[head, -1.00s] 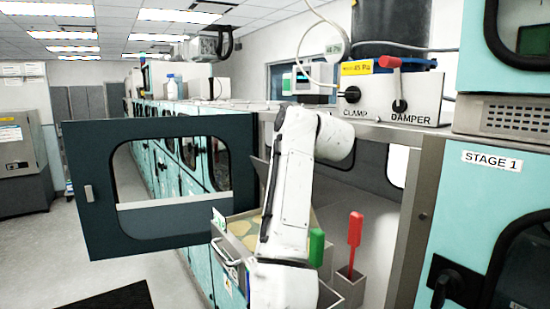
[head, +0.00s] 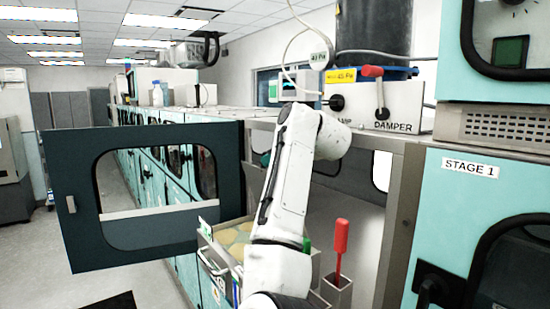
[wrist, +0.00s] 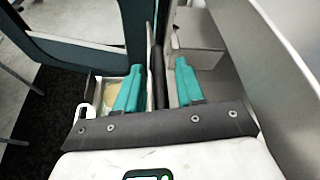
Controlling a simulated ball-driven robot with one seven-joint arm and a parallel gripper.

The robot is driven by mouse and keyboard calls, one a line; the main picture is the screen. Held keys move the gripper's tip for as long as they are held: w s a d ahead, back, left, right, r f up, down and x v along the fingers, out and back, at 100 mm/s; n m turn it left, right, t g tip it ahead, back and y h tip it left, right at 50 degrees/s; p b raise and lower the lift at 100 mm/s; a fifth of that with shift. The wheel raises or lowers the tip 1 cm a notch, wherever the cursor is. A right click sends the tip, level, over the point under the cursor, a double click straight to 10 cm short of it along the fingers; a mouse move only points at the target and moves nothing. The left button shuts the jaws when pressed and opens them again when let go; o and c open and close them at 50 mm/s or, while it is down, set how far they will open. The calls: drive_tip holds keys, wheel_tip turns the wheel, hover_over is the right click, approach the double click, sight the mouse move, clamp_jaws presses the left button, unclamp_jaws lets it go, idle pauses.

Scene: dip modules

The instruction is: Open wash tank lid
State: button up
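I cannot pick out the wash tank lid for certain in either view. A drawer-like tray (head: 207,254) with a metal handle and pale yellow discs sits at the cabinet opening, beside my arm. Part of a tray with a yellowish disc (wrist: 111,91) shows behind the left finger in the wrist view.
A dark cabinet door with a window (head: 75,165) stands swung open at left. A red-handled tool (head: 341,240) stands in a grey holder (head: 337,292) right of my arm. A damper panel (head: 400,108) sits above. The STAGE 1 cabinet (head: 440,210) is at right.

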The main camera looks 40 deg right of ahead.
drive_tip(key=b+v, duration=0.3)
drive_tip(key=v, duration=0.7)
drive_tip(key=shift+s+r+b, duration=0.15)
drive_tip(key=shift+s+b, duration=0.2)
